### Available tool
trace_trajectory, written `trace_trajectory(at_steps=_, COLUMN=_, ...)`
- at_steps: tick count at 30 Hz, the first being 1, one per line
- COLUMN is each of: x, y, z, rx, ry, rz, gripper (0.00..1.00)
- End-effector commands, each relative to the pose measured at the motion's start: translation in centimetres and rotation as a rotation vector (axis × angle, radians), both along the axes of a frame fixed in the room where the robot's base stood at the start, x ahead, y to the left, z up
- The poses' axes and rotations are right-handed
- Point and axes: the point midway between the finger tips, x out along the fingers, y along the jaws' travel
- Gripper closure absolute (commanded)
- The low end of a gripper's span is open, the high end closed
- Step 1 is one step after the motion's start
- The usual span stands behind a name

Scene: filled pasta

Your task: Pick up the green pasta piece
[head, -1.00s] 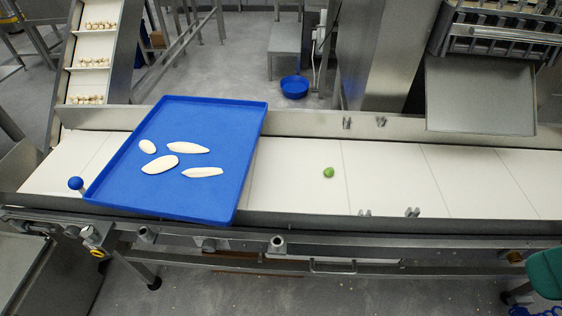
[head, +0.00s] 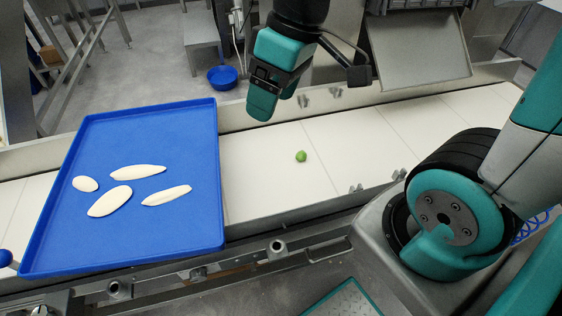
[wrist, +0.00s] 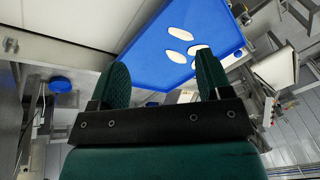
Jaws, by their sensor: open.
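The green pasta piece (head: 301,156) is small and round and lies alone on the white conveyor belt (head: 262,180), right of the blue tray, in the head view. My gripper (head: 274,108) is above the far side of the belt, up and to the left of the green piece in the picture, and apart from it. In the wrist view my gripper (wrist: 161,84) shows its two green fingers spread with nothing between them. The green piece is not visible in the wrist view.
A blue tray (head: 200,238) lies across the belt at left with several pale pasta pieces (head: 110,200) on it; it also shows in the wrist view (wrist: 150,60). Metal rails (head: 290,218) edge the belt. A blue bowl (head: 222,77) stands on the floor behind.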

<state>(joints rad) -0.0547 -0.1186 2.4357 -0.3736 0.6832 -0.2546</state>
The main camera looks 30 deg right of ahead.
Motion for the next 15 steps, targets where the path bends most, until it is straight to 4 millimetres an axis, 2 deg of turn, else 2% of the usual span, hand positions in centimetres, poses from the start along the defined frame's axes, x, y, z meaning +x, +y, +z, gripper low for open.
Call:
trace_trajectory(at_steps=1, x=2.8, y=-2.6, z=-4.8, rx=-0.029, ry=-0.004, rz=-0.028, gripper=0.28)
trace_trajectory(at_steps=3, x=6.0, y=-6.3, z=-8.4, rx=-0.074, ry=-0.022, rz=-0.04, gripper=0.28)
trace_trajectory(at_steps=6, x=9.2, y=-11.5, z=-13.0, rx=-0.135, ry=-0.034, rz=-0.045, gripper=0.28)
trace_trajectory(at_steps=9, x=10.8, y=-15.6, z=-16.1, rx=-0.181, ry=-0.037, rz=-0.045, gripper=0.28)
trace_trajectory(at_steps=10, x=11.0, y=-16.5, z=-16.7, rx=-0.191, ry=-0.036, rz=-0.044, gripper=0.28)
trace_trajectory(at_steps=12, x=11.4, y=-17.9, z=-17.8, rx=-0.206, ry=-0.035, rz=-0.041, gripper=0.28)
trace_trajectory(at_steps=15, x=11.6, y=-18.5, z=-19.3, rx=-0.213, ry=-0.032, rz=-0.038, gripper=0.28)
